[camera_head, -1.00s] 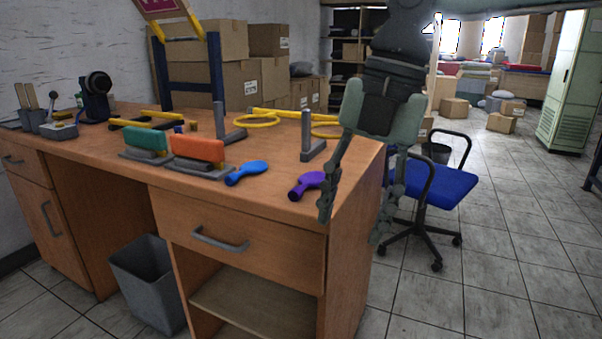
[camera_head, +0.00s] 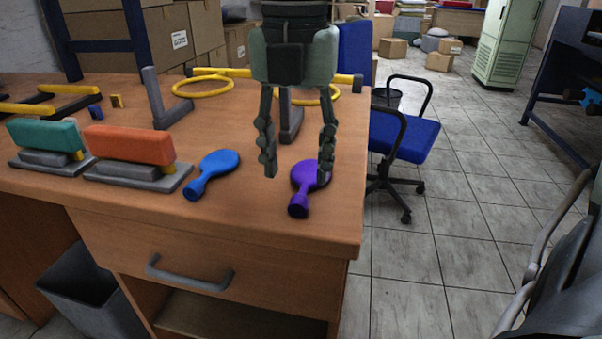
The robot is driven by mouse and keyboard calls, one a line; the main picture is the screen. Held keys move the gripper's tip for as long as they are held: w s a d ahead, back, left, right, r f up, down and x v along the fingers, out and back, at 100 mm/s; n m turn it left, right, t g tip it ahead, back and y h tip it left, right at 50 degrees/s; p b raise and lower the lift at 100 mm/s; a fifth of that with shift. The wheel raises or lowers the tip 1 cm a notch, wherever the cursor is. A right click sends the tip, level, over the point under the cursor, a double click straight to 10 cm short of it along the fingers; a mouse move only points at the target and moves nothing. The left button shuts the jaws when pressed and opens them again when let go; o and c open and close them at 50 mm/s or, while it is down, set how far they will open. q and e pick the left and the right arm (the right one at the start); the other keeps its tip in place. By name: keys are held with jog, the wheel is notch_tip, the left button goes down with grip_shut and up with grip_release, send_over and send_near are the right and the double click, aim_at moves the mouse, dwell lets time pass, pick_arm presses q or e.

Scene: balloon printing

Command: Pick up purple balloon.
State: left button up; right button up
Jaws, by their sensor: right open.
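The purple balloon (camera_head: 302,197) lies flat on the wooden desk (camera_head: 255,216) near its front right corner, with its neck toward the front edge. My right gripper (camera_head: 298,172) points down over the desk with its two fingers spread wide. Its right finger overlaps the right side of the balloon in the picture and hides part of it. Its left finger is to the left of the balloon, between it and the blue balloon. I cannot tell whether a finger touches the purple balloon. My left gripper is not in view.
The blue balloon (camera_head: 213,173) lies to the left of the purple one. An orange stamp block (camera_head: 130,144) and a teal one (camera_head: 47,137) stand further left. Yellow rings (camera_head: 203,87) and a grey stand (camera_head: 160,108) are behind. A blue chair (camera_head: 405,138) stands right of the desk.

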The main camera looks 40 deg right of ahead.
aim_at(298, 197)
jog(key=f, duration=0.4)
jog(key=shift+s+f+p, duration=0.2)
jog(key=shift+f+p, duration=0.1)
jog(key=shift+f, duration=0.4)
jog(key=shift+c, duration=0.3)
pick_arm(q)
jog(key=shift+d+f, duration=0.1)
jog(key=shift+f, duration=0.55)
pick_arm(e)
jog(key=shift+w, duration=0.1)
jog(key=c, duration=0.8)
